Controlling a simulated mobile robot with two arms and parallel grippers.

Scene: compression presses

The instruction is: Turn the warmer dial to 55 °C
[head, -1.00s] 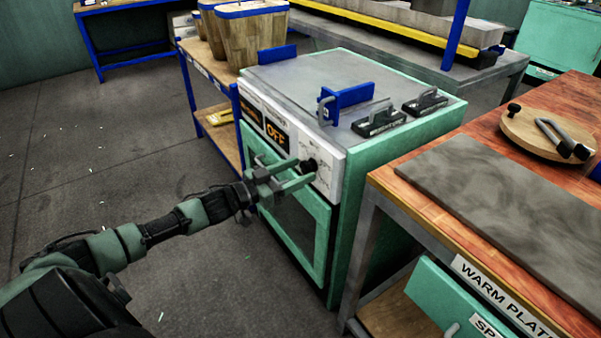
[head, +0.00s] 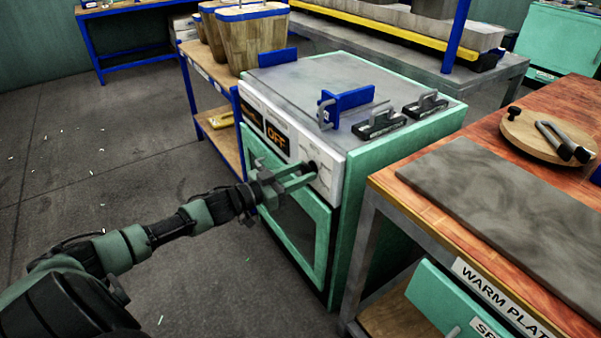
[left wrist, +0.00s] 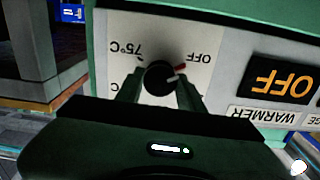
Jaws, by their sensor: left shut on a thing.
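The warmer (head: 330,235) is a green box-shaped unit with a white front panel and a grey top. Its black round dial (left wrist: 158,79) is in the middle of the left wrist view, which shows the panel upside down. A red mark beside the dial sits near the printed OFF; 75 °C is printed on the opposite side. The lower dial labels are partly hidden by my gripper. The display (head: 277,136) reads OFF in orange. My left gripper (head: 307,173) is shut on the dial, one finger on each side (left wrist: 160,92). My right gripper is not in view.
A blue bracket (head: 347,101) and two black-handled tools (head: 381,121) lie on the warmer's top. A wooden-topped bench (head: 420,205) with a grey slab stands close on the right. A shelf with wooden tubs (head: 253,42) is behind left.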

